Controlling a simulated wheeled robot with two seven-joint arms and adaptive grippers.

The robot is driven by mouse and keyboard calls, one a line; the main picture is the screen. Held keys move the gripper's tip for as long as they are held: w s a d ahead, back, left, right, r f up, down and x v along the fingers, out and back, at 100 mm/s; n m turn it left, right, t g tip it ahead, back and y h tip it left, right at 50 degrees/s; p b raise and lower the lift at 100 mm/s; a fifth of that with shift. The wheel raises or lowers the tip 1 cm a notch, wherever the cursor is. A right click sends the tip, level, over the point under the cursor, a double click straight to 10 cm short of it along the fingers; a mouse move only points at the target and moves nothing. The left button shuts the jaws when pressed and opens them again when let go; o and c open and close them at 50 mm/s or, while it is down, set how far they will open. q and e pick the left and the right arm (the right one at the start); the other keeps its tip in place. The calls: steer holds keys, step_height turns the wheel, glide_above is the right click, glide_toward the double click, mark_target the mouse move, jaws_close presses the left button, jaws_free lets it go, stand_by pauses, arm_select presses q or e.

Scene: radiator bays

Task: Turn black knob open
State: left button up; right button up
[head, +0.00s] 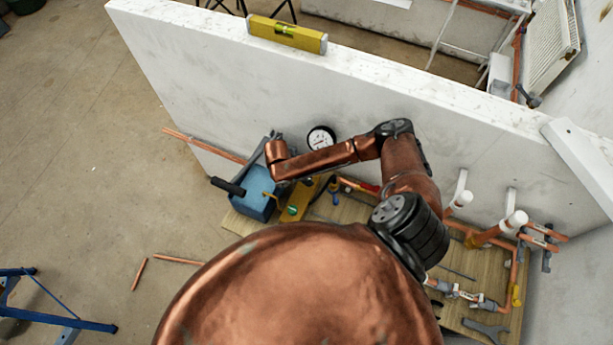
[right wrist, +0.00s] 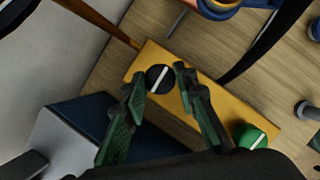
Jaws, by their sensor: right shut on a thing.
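The black knob (right wrist: 157,82) sits on a yellow block (right wrist: 218,102) in the right wrist view; a white line across its top slants up to the right. My right gripper (right wrist: 160,74) has one finger on each side of the knob and is shut on it. A green knob (right wrist: 251,137) with a white line is at the block's other end. In the head view the yellow block (head: 300,199) and green knob (head: 292,210) show beside my right arm. My right fingers and the black knob are not distinguishable there. My left gripper is not in view.
A blue box (head: 254,198) with a black handle stands beside the yellow block. A round gauge (head: 320,138) is by the white wall (head: 230,85). A yellow level (head: 287,34) lies on the wall's top. Copper pipes and fittings (head: 483,303) fill the board's right side.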

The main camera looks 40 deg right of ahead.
steer(key=n+t+p, duration=0.1)
steer(key=n+p, duration=0.3)
steer(key=shift+s+r+n+t, duration=0.2)
steer(key=shift+n+t, duration=0.1)
steer(key=shift+t, duration=0.1)
steer(key=n+t+p, duration=0.1)
steer(key=n+p, duration=0.1)
steer(key=shift+d+n, duration=0.1)
steer(key=shift+n, duration=0.3)
steer(key=n+t+p, duration=0.1)
steer(key=n+p, duration=0.1)
steer(key=shift+s+n+y, duration=0.1)
steer(key=shift+n+y, duration=0.2)
steer(key=shift+n, duration=0.1)
steer(key=n, duration=0.2)
steer(key=shift+d+f+n+t+y+p, duration=0.15)
steer(key=shift+n+t+y+p, duration=0.15)
steer(key=shift+t+y+p, duration=0.1)
steer(key=shift+n+t+y, duration=0.5)
steer(key=shift+n+y, duration=0.3)
steer(key=shift+n, duration=1.5)
steer(key=o, duration=1.2)
steer(key=shift+c, duration=0.2)
